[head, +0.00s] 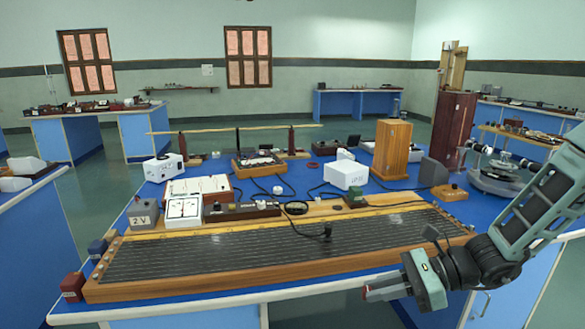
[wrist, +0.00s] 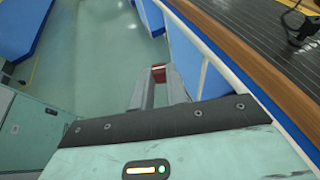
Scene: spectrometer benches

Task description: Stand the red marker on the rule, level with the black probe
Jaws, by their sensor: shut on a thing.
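The red marker (wrist: 158,72) is a small red block between my fingertips in the wrist view. My gripper (head: 372,291) is shut on it, out in front of the bench's near edge and right of the board's middle. It also shows in the wrist view (wrist: 158,86), with floor behind it. The black probe (head: 327,231) stands on the long wire board (head: 200,283), right of its middle; it also shows at the top right of the wrist view (wrist: 303,30). I cannot tell which strip along the board is the rule.
Behind the board stand a 2 V cell (head: 143,214), a white meter (head: 183,210), a white box (head: 346,175) and a wooden case (head: 392,149). A dark red block (head: 73,286) sits at the front left corner. A black lead runs to the probe.

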